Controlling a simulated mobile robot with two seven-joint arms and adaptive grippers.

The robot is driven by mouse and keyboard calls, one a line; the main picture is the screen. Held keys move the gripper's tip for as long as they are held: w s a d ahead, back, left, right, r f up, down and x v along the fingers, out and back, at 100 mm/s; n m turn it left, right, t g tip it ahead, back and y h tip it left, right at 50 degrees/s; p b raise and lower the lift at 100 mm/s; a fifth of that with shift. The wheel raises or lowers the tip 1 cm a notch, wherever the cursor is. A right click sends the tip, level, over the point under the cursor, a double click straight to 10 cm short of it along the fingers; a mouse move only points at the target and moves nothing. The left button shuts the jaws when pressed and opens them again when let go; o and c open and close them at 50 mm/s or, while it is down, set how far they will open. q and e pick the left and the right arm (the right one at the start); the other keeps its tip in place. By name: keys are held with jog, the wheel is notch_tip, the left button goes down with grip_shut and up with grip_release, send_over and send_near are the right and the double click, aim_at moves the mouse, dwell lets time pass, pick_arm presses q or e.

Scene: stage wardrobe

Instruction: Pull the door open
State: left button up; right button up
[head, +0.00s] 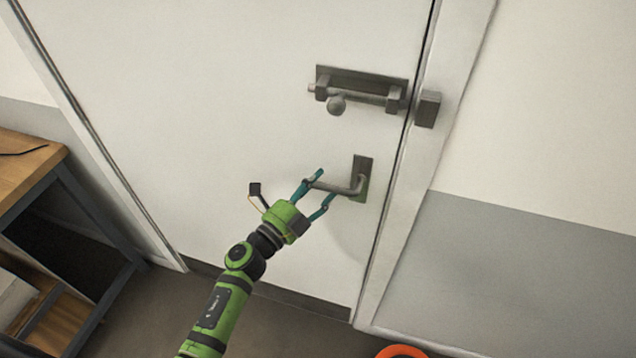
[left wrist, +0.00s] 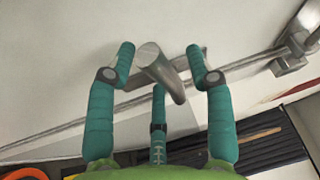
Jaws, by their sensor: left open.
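The white door (head: 230,120) fills the middle of the head view and stands shut in its frame. Its grey lever handle (head: 340,188) sits on a dark plate near the right edge and points left. My left gripper (head: 326,184) is open, with its teal fingers on either side of the lever's free end. In the left wrist view the lever (left wrist: 160,68) lies between the spread fingers of the gripper (left wrist: 160,62). I cannot tell whether any finger touches it. My right gripper is not in view.
A slide bolt (head: 360,90) is mounted above the handle, with its catch (head: 427,108) on the frame. A wooden-topped table (head: 25,165) stands at the left. An orange ring-shaped thing (head: 402,352) lies at the bottom right. The floor before the door looks clear.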

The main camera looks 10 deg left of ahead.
pick_arm(q)
jog(key=shift+w, duration=0.15)
grip_shut()
jog(key=shift+d+f+n+t+b, duration=0.1)
jog(key=shift+f+n+t+b, duration=0.2)
jog(key=shift+f+n+b, duration=0.35)
jog(key=shift+d+f+n+t+y+b, duration=0.35)
jog(key=shift+f+n+t+b, duration=0.25)
jog(key=shift+n+b, duration=0.8)
jog(key=shift+d+f+n+t+y+b, duration=0.35)
jog(key=shift+f+n+b, duration=0.3)
jog(key=shift+n+b, duration=0.8)
jog(key=shift+d+f+n+t+y+b, duration=0.3)
jog(key=shift+f+n+t+b, duration=0.3)
jog(key=shift+n+b, duration=0.8)
